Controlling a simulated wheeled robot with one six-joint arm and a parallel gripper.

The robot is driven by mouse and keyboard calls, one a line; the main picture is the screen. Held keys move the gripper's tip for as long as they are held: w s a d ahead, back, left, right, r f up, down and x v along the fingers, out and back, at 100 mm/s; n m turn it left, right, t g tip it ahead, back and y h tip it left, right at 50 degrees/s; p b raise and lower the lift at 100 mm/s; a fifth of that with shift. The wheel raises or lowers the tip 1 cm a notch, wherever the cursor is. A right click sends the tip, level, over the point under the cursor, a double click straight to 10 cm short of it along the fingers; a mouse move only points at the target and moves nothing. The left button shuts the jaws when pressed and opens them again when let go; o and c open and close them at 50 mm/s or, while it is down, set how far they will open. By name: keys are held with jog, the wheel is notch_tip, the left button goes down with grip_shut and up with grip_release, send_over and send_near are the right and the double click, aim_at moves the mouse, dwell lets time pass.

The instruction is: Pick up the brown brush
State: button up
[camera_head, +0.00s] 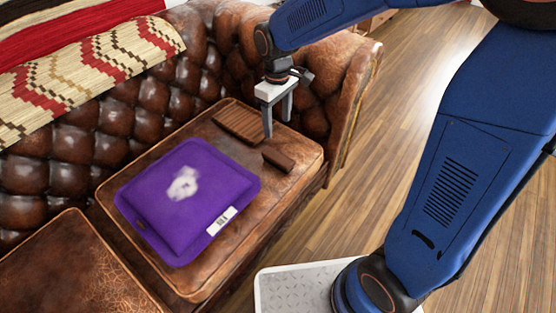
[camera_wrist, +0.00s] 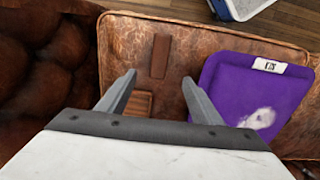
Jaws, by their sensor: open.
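A small dark brown oblong block (camera_head: 278,159), which may be the brown brush, lies on the sofa's leather seat cushion. It also shows in the wrist view (camera_wrist: 160,55), just beyond my fingertips. A flat brown slatted piece (camera_head: 240,122) lies near the backrest; part of it shows between my fingers in the wrist view (camera_wrist: 138,103). No bristles show on either, so I cannot tell for certain which is the brush. My gripper (camera_head: 277,128) points down over the cushion, between the two pieces. Its fingers are apart and empty in the wrist view (camera_wrist: 158,77).
A purple pillow (camera_head: 160,207) with a white patch lies left of the block on the same cushion. The tufted backrest (camera_head: 90,125) and rolled armrest (camera_head: 335,90) rise close by. A patterned blanket (camera_head: 90,75) drapes over the back. Wooden floor (camera_head: 400,110) is open at right.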

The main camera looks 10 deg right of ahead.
aim_at(278, 156)
notch_tip(278, 156, down, 17)
jog(key=shift+d+r, duration=0.1)
dwell(0.7)
jog(key=c, duration=1.2)
notch_tip(278, 156, up, 18)
